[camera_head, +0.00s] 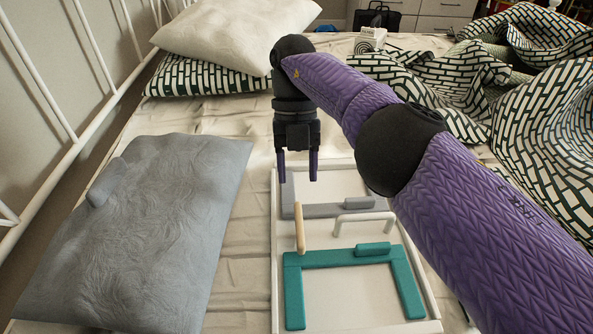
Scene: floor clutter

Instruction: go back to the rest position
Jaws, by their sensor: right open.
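My right arm, purple with black joints, comes in from the lower right and reaches over the bed. My right gripper (298,167) points down with its two purple fingers apart and nothing between them. It is above the far left part of a white tray (276,262) on the bed. My left gripper is not in view.
The tray holds a teal U-shaped piece (293,290), a grey piece (330,210), a wooden stick (299,230) and a white handle (363,217). A grey-blue pillow (150,235) lies left. A patterned blanket (540,110) is bunched at the right. White bed rails (88,45) run along the left.

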